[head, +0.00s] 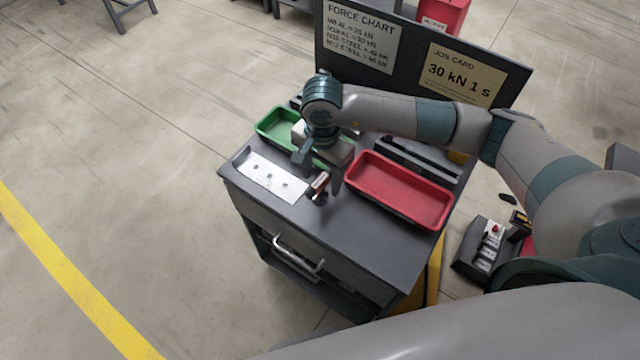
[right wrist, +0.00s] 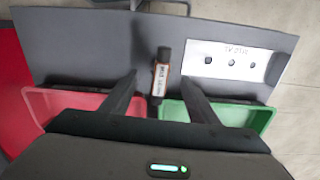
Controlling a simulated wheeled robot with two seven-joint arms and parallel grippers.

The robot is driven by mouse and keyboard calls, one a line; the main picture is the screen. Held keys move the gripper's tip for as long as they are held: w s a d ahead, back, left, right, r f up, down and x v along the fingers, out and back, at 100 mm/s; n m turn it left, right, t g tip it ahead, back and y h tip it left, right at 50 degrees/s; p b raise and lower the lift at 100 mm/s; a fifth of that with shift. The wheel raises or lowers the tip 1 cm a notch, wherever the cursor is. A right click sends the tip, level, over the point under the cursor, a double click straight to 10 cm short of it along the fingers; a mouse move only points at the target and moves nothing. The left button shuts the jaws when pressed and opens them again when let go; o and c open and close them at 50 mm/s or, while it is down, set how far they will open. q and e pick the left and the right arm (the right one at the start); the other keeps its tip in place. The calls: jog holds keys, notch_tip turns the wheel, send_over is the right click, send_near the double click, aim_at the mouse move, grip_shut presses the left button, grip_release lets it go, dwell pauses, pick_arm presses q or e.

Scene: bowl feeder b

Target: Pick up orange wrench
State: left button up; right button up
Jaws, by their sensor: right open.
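A small tool with an orange-brown body, dark ends and a pale label, seemingly the orange wrench (head: 319,184), lies on the grey cart top between the white plate and the red tray. It also shows in the right wrist view (right wrist: 161,70), lying between the fingers as seen from above. My right gripper (head: 320,168) is open over the cart, its fingers pointing down on either side of the tool. In the right wrist view the open fingers (right wrist: 158,82) hold nothing. I cannot tell their exact height above the tool. My left gripper is not in view.
A red tray (head: 368,193) stands right of the tool and a green tray (head: 263,131) behind left. A white plate with holes (head: 262,172) lies at left. A dark upright board (head: 409,68) with cards closes the back. The cart's front top is clear.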

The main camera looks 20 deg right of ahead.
aim_at(320, 190)
jog(key=shift+s+a+f+p, duration=0.2)
jog(key=shift+f+p, duration=0.6)
jog(key=shift+p, duration=0.15)
notch_tip(320, 190, down, 3)
jog(key=shift+s+a+r+p, duration=0.1)
jog(key=shift+a+p, duration=0.05)
jog(key=shift+p, duration=0.55)
jog(key=shift+f, duration=0.4)
jog(key=shift+c, duration=0.2)
grip_shut()
jog(key=shift+r, duration=0.15)
